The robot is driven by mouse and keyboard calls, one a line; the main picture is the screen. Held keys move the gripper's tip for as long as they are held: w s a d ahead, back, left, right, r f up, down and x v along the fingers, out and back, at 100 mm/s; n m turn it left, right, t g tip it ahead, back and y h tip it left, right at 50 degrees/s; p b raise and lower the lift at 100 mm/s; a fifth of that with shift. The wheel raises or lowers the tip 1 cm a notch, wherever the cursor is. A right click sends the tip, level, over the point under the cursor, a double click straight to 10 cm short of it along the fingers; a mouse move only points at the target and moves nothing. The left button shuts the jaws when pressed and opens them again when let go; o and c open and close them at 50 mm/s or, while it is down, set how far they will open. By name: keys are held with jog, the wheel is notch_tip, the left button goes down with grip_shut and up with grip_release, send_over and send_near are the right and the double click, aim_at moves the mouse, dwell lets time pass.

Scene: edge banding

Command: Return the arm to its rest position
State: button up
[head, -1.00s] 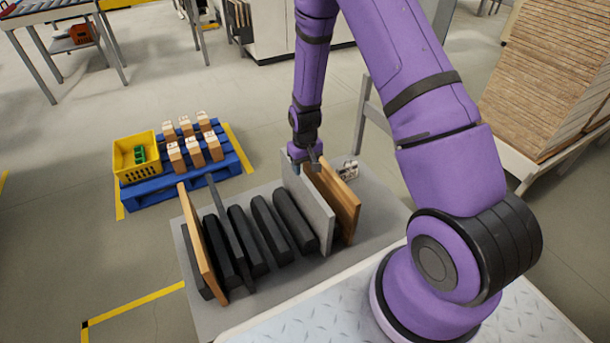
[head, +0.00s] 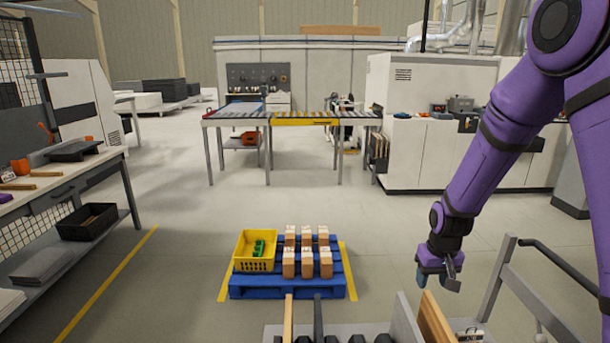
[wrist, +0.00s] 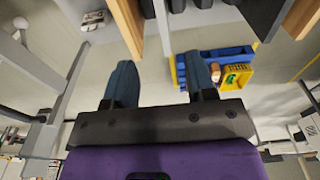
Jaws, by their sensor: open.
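My purple arm (head: 500,150) comes down from the upper right in the head view. My gripper (head: 438,284) hangs at its lower end, just above and beside the upright boards at the bottom of the picture. In the wrist view my gripper (wrist: 163,85) has its two blue-grey fingers spread apart. Nothing is between them; open floor shows behind.
An upright grey board (head: 406,320) and a wooden board (head: 435,322) stand close below my gripper. A grey metal rail (head: 496,278) stands to the right. A blue pallet (head: 287,291) carries a yellow crate (head: 254,252) and several small boxes.

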jog(key=s+a+r+t, duration=0.1)
jog(key=s+r, duration=0.4)
jog(key=r, duration=0.5)
jog(key=s+r+t, duration=0.1)
jog(key=s+r, duration=0.4)
jog(key=r, duration=0.6)
jog(key=s+r+t, duration=0.1)
jog(key=s+r, duration=0.3)
jog(key=s, duration=0.5)
jog(key=s+r+t, duration=0.1)
jog(key=s+r, duration=0.4)
jog(key=s, duration=0.4)
jog(key=shift+s+a, duration=0.15)
jog(key=shift+a, duration=0.25)
